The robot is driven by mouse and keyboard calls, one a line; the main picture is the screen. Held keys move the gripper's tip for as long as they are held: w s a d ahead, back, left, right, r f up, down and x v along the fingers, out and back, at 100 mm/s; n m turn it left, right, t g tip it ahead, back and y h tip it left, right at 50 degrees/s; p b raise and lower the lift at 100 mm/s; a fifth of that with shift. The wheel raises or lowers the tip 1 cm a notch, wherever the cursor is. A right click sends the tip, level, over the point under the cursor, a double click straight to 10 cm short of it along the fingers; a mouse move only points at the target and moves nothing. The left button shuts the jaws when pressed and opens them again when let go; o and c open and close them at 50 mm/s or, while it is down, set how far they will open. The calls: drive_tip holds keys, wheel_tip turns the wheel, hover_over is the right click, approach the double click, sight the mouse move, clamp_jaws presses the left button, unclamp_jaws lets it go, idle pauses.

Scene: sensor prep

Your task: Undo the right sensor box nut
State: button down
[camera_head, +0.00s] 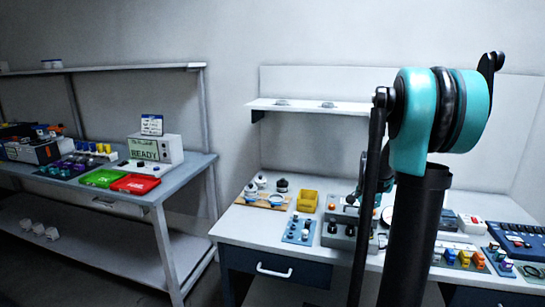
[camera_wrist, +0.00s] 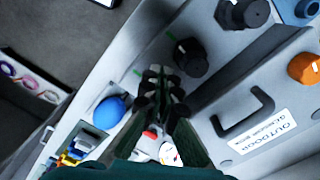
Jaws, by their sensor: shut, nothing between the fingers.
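The grey sensor box (camera_wrist: 235,80) fills the right of the wrist view, with a handle, an orange button and an "OUTDOOR" label. It also shows in the head view (camera_head: 341,242), partly behind my arm. Its right nut (camera_wrist: 190,57) is a black knob with a green mark beside it. The left nut (camera_wrist: 245,12) is farther off at the top edge. My gripper (camera_wrist: 163,82) is shut and empty, its tips just beside the right nut in the picture. The height gap cannot be told. In the head view my arm mostly hides the gripper.
A blue knob (camera_wrist: 110,110) lies left of my fingers. In the head view, a yellow bin (camera_head: 308,201) and a blue panel with knobs (camera_head: 298,229) stand left of the box. Coloured connectors (camera_head: 463,259) lie to its right. A wall shelf (camera_head: 310,106) hangs behind.

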drive_tip(key=shift+s+d, duration=0.3)
drive_tip(key=shift+s, duration=0.4)
idle(0.3)
drive_tip(key=shift+s+a, duration=0.1)
drive_tip(key=shift+s+a, duration=0.15)
drive_tip(key=shift+a, duration=0.05)
wheel_tip(320, 180, up, 6)
idle(0.6)
drive_tip(key=shift+w+a+f, duration=0.1)
drive_tip(key=shift+w+f, duration=0.25)
drive_tip(key=shift+f, duration=0.65)
drive_tip(key=shift+w+f, duration=0.3)
drive_tip(key=shift+f, duration=0.75)
drive_tip(key=shift+w+a+f, duration=0.1)
drive_tip(key=shift+w+f, duration=0.25)
drive_tip(key=shift+f, duration=0.65)
drive_tip(key=shift+d, duration=0.25)
